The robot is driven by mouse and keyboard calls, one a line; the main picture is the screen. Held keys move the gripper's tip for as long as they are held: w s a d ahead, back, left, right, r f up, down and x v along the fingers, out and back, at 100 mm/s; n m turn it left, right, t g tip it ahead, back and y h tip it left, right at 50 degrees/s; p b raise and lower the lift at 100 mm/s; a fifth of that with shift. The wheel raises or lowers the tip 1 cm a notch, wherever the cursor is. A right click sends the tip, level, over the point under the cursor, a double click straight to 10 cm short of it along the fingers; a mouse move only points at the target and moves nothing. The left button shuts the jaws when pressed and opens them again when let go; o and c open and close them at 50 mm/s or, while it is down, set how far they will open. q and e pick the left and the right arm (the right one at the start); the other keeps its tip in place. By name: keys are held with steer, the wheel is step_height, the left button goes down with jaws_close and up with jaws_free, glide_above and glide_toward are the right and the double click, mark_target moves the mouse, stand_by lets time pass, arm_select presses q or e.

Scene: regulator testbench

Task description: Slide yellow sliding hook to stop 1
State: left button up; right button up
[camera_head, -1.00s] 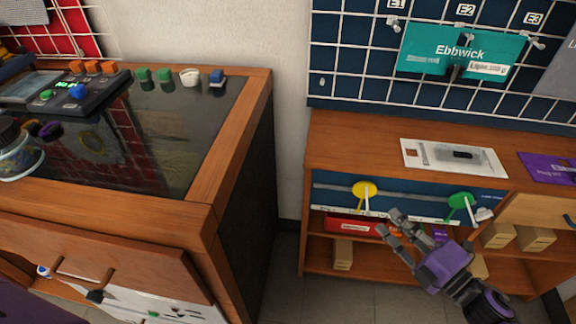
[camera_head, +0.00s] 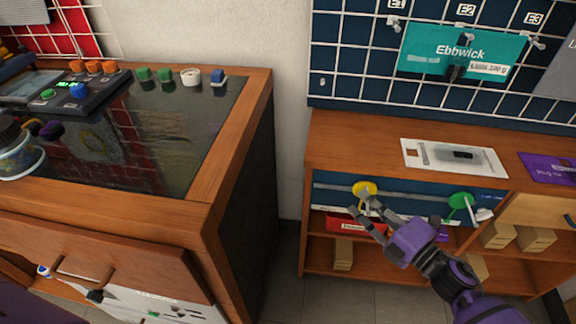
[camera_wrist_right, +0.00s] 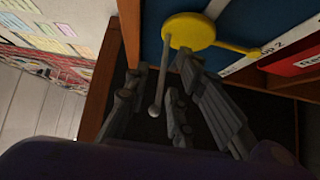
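The yellow sliding hook (camera_head: 364,188) is a round yellow disc with a pale rod, near the left end of the rail (camera_head: 412,195) on the blue panel below the shelf top. In the right wrist view the yellow disc (camera_wrist_right: 190,31) is just ahead of the fingers, and its ball-ended rod reaches back between them. My right gripper (camera_head: 362,206) is at the hook, just below the disc. Its fingers (camera_wrist_right: 168,88) are apart around the rod; contact is not clear. No label reading stop 1 is legible. My left gripper is not in view.
A green hook (camera_head: 461,201) sits farther right on the same rail. A red box (camera_head: 341,223) and cardboard boxes (camera_head: 498,235) lie on the shelf below. A white label strip ending in "2" (camera_wrist_right: 262,62) shows under the panel. The wooden bench (camera_head: 205,205) stands at left.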

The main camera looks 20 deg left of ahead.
steer(key=shift+c, duration=0.5)
jaws_close()
steer(key=s+a+p, duration=0.1)
steer(key=s+a, duration=0.1)
steer(key=a, duration=0.6)
steer(key=shift+a+p, duration=0.3)
steer(key=shift+a, duration=0.05)
steer(key=shift+o, duration=0.5)
jaws_free()
steer(key=shift+a, duration=0.1)
